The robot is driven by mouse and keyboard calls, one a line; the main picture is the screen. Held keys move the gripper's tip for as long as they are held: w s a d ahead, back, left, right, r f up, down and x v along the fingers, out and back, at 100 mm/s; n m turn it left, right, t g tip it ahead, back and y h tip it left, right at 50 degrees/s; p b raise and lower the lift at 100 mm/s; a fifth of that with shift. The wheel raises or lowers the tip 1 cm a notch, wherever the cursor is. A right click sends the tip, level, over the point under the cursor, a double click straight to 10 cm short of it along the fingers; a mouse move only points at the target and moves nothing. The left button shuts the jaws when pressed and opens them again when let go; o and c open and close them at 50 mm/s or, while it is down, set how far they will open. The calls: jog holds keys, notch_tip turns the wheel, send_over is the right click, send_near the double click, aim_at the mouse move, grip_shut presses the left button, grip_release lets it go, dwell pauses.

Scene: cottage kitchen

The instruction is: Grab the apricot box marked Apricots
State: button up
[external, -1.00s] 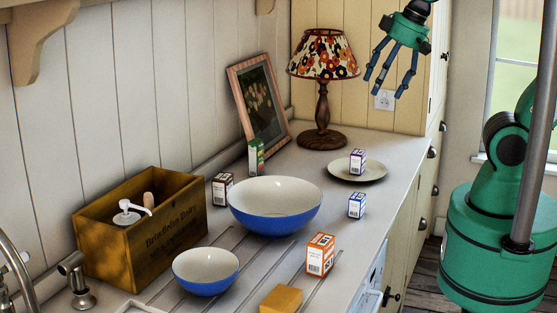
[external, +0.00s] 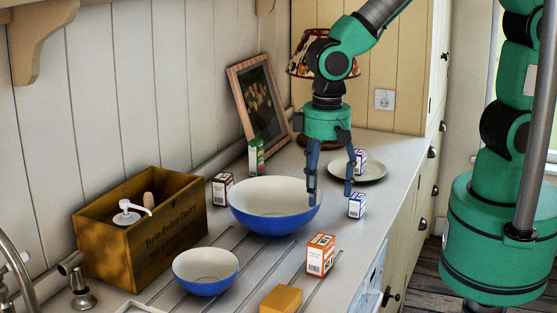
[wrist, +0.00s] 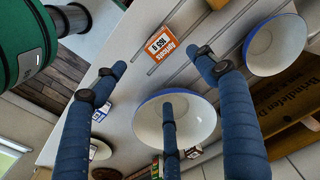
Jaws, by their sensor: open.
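The apricot box (external: 320,254) is a small orange and white carton standing upright on the counter, right of the small bowl and behind the yellow block.
A large blue bowl (external: 255,219) stands below the gripper. A small blue bowl (external: 205,285), yellow block (external: 282,300), wooden crate (external: 140,240) and blue-white box (external: 357,205) are nearby. Another box stands on a plate (external: 375,173). Brown (external: 222,189) and green (external: 256,157) boxes stand behind.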

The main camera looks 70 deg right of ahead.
aim_at(320, 237)
jog(key=shift+s+a+f, duration=0.25)
jog(key=shift+a+f, duration=0.35)
jog(key=shift+a, duration=0.05)
jog(key=shift+f, duration=0.1)
jog(key=shift+f+b, duration=0.4)
jog(key=shift+f, duration=3.8)
jog(key=shift+f, duration=0.1)
jog(key=shift+f+b, duration=0.4)
jog(key=shift+f, duration=2.05)
jog(key=c, duration=1.6)
